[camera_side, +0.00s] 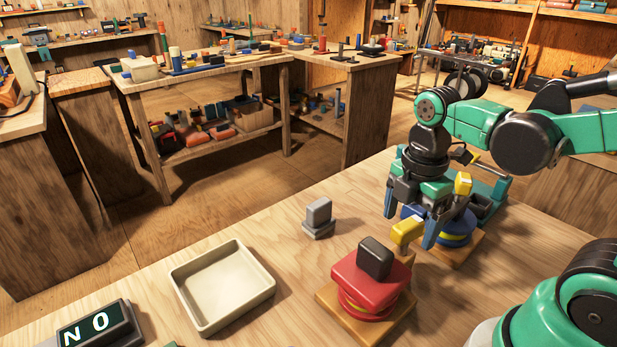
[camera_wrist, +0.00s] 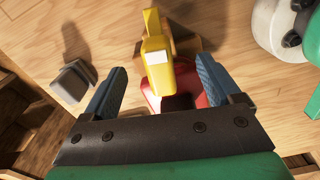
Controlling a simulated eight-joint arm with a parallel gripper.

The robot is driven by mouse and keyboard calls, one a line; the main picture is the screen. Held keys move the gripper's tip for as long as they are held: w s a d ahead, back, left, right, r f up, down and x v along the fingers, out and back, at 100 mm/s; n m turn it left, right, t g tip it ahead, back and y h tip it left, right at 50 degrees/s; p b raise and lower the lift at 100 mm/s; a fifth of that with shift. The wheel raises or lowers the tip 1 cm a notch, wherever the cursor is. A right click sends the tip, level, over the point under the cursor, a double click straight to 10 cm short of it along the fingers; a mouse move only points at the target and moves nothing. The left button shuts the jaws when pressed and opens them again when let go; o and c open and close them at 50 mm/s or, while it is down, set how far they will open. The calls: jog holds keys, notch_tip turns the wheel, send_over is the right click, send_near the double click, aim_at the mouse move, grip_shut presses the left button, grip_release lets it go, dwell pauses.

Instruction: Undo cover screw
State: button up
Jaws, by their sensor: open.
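A red block-like body (camera_side: 368,284) with a black knob (camera_side: 375,258) on top sits on a wooden base at the front of the table. A yellow piece (camera_side: 405,231) stands at its back right; I cannot tell for sure that it is the cover screw. My gripper (camera_side: 410,228) points down there with its blue fingers apart. In the wrist view the yellow piece (camera_wrist: 157,62) lies between the open fingers (camera_wrist: 161,68), with gaps on both sides. Part of the red body (camera_wrist: 190,82) shows behind it.
A blue body with a yellow band (camera_side: 456,232) stands on another wooden base close behind my gripper. A grey block (camera_side: 318,214) and an empty cream tray (camera_side: 264,284) are to the left. Bare table lies between the tray and red body.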

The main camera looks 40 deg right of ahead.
jog(key=shift+r, duration=2.75)
jog(key=shift+c, duration=1.1)
jog(key=shift+r, duration=0.35)
jog(key=shift+c, duration=0.5)
jog(key=shift+r, duration=0.9)
jog(key=shift+f, duration=4.75)
